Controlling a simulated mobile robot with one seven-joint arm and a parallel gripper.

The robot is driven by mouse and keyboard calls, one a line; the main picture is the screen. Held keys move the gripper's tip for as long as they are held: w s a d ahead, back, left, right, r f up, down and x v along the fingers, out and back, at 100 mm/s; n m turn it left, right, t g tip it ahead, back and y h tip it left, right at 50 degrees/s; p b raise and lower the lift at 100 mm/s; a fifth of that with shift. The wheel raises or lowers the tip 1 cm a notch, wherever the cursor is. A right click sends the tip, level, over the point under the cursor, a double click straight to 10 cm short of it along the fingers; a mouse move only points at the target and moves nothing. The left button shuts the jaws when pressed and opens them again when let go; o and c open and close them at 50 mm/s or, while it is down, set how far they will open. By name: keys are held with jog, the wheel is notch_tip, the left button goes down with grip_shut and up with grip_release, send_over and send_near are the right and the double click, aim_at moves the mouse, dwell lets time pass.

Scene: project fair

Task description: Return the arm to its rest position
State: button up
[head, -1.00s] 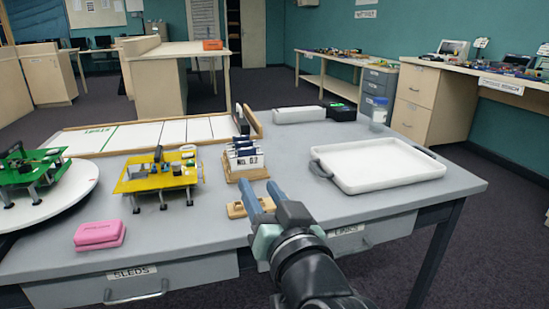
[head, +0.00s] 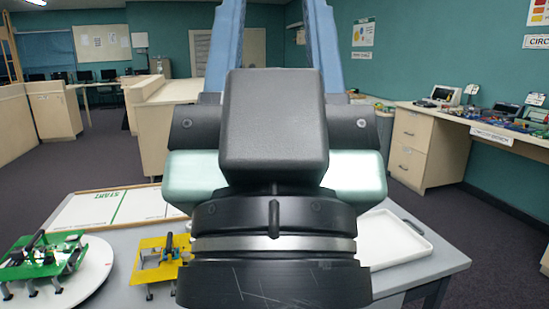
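My gripper (head: 274,50) is raised close to the head camera and fills the middle of the view. Its two blue fingers point up and stand wide apart, with nothing between them. The wrist and gripper body hide much of the table (head: 448,263) and whatever stands at its centre.
A green sled-like model (head: 45,262) stands on a white round board (head: 97,262) at the left. A yellow model (head: 160,260) is beside it. A white tray (head: 428,246) shows partly at the right. Side benches with electronics (head: 500,120) run along the right wall.

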notch_tip(320, 180, up, 19)
jog(key=p, duration=1.6)
jog(key=shift+p, duration=0.3)
